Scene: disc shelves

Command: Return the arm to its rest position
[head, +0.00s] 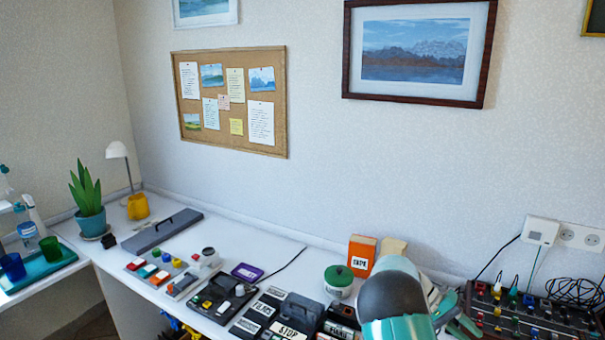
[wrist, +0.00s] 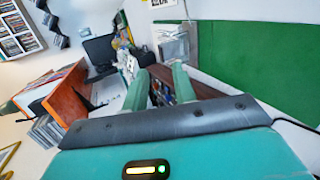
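My arm shows at the lower right of the head view, with a dark rounded joint and teal and white parts. It rises in front of the desk and hides part of what lies behind it. My gripper (wrist: 159,82) shows in the wrist view with two green fingers apart. Nothing is visibly held between them.
The white desk (head: 232,240) holds a green-lidded jar (head: 338,283), an orange box (head: 361,255) and several black devices near my arm. A mixer-like panel (head: 525,315) stands at right. A potted plant (head: 88,200) is at left.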

